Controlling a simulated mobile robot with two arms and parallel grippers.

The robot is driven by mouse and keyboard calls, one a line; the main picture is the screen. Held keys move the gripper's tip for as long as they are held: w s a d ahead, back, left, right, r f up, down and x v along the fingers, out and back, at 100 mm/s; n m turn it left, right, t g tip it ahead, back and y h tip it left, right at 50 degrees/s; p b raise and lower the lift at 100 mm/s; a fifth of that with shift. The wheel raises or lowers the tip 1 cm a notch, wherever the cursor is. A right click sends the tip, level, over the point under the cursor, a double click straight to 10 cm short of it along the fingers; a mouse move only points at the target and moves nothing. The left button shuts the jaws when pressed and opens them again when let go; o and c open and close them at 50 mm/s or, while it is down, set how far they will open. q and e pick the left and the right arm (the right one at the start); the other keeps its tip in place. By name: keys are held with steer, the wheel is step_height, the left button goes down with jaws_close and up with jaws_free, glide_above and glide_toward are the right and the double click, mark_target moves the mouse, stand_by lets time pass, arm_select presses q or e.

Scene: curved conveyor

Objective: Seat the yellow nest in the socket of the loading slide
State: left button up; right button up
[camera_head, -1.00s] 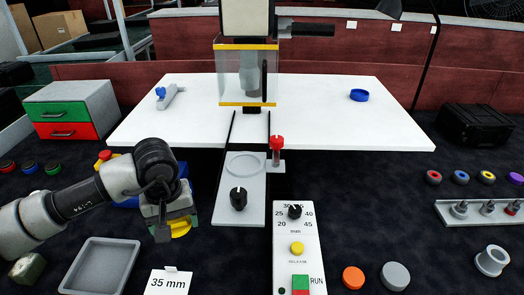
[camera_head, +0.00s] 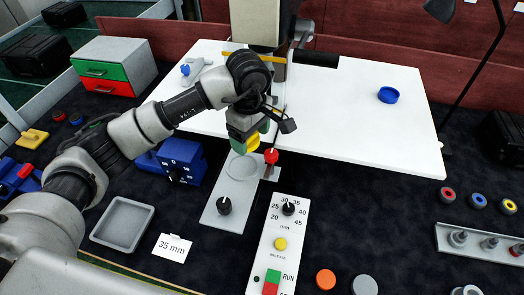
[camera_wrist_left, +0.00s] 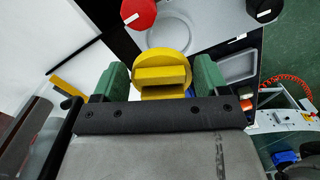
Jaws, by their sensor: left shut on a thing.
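The yellow nest (camera_head: 254,145) is a round yellow disc with a raised bar. My left gripper (camera_head: 246,140) is shut on it; the wrist view shows the nest (camera_wrist_left: 176,55) between the green fingers (camera_wrist_left: 163,78). The loading slide (camera_head: 217,213) is a light grey plate with a black knob. Its ring-shaped socket (camera_head: 241,167) is empty and shows beyond the nest in the wrist view (camera_wrist_left: 172,28). The nest is held above the slide's far end, just behind the socket in the head view, and apart from it. My right gripper is not in view.
A red knob (camera_head: 271,156) on a post stands close to the socket and gripper. The press with its clear guard is behind my arm. A control panel (camera_head: 268,255), blue box (camera_head: 185,160), grey tray (camera_head: 123,222) and 35 mm card (camera_head: 172,247) lie around the slide.

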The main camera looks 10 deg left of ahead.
arm_select(q)
steer(key=p, duration=0.2)
glide_above(248, 170)
steer(key=f, duration=0.4)
steer(key=shift+s+a+f, duration=0.1)
steer(key=shift+a+f, duration=0.1)
steer(key=shift+f, duration=0.2)
steer(key=shift+d+f, duration=0.15)
steer(key=shift+f, duration=0.15)
step_height(248, 170, down, 3)
steer(key=shift+d+f+p, duration=0.1)
steer(key=shift+p, duration=0.4)
steer(key=shift+f, duration=0.1)
steer(key=o, duration=0.9)
steer(key=shift+o, duration=0.2)
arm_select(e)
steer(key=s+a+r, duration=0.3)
arm_select(q)
steer(key=shift+w+r+b, duration=0.2)
steer(key=shift+r+b, duration=0.2)
steer(key=shift+r, duration=0.1)
step_height(248, 170, up, 10)
steer(key=b, duration=0.4)
steer(key=shift+r, duration=0.55)
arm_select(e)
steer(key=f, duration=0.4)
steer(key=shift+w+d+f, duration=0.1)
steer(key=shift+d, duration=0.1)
